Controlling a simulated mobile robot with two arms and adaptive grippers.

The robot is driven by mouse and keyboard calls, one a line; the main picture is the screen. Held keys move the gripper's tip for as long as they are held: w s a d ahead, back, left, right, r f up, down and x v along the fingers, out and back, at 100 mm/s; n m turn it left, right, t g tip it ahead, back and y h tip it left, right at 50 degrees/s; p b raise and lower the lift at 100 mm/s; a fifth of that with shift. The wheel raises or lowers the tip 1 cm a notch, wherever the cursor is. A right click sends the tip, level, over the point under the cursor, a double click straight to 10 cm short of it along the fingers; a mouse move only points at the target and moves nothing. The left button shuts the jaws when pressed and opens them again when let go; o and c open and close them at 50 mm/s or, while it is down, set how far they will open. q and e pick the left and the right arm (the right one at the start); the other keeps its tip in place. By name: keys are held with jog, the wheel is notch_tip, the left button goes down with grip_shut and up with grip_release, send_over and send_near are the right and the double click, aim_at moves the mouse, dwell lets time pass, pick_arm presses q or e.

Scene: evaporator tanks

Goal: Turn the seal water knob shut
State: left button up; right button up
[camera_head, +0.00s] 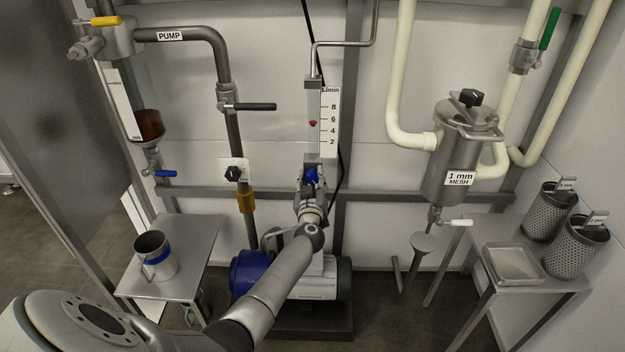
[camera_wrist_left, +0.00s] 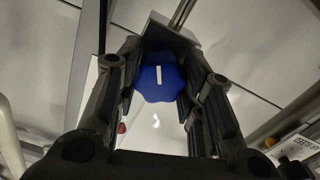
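The blue seal water knob (camera_head: 311,174) sits at the foot of the flow meter (camera_head: 313,120), whose red float (camera_head: 313,123) stands between the 4 and 6 marks. My left gripper (camera_head: 310,192) reaches up to the knob from below. In the left wrist view, the lobed knob (camera_wrist_left: 160,77) lies between the two fingers of my left gripper (camera_wrist_left: 160,60), its white line nearly upright. The fingers are close to the knob's sides on left and right; whether they press on it cannot be told. My right gripper is not in view.
A black-handled valve (camera_head: 256,107) and a black knob (camera_head: 233,173) are on the pipes at left. A metal jug (camera_head: 155,255) stands on the left table. A strainer (camera_head: 455,160) hangs at right, above a table with a tray (camera_head: 513,264) and two perforated baskets (camera_head: 575,246).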

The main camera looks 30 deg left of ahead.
pick_arm(q)
jog(key=c, duration=0.4)
jog(key=shift+o, duration=0.2)
